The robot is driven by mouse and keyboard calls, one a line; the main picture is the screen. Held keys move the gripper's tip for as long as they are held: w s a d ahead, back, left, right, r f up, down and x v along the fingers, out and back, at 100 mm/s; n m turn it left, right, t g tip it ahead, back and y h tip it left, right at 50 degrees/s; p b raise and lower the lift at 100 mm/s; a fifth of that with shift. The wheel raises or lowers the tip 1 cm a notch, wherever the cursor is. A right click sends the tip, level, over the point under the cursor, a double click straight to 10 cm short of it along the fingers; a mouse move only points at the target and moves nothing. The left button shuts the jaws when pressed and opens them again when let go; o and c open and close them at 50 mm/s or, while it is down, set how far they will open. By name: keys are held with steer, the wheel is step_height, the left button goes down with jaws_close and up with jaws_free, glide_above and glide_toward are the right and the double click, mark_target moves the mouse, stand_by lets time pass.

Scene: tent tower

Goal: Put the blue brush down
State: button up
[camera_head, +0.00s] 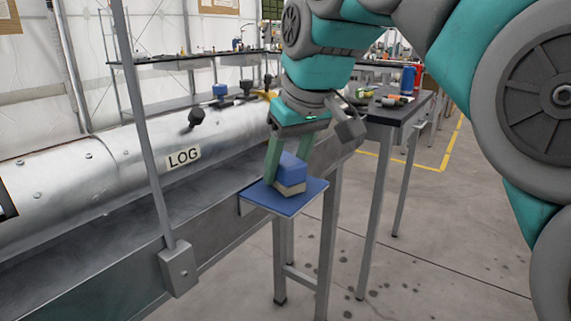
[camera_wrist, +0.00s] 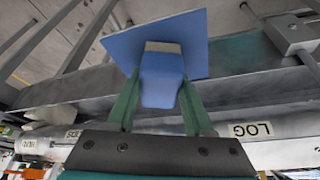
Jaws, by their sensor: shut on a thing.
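The blue brush (camera_head: 291,172) has a blue body above a pale bristle block. My gripper (camera_head: 285,165) is shut on its blue body, with one green finger on each side. In the wrist view the brush (camera_wrist: 162,78) lies between the two green fingers of my gripper (camera_wrist: 160,95). The platform (camera_wrist: 195,30) also shows behind the brush in the wrist view.
A large metal cylinder (camera_head: 60,185) with a LOG label (camera_head: 183,158) lies left of the platform. A grey post with a box (camera_head: 178,268) stands in front. A dark table (camera_head: 400,108) with small items is behind on the right. The floor at right is clear.

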mark_target(296, 165)
steer(key=shift+f, duration=0.2)
steer(key=o, duration=1.2)
steer(key=shift+r, duration=0.45)
steer(key=shift+v, duration=3.55)
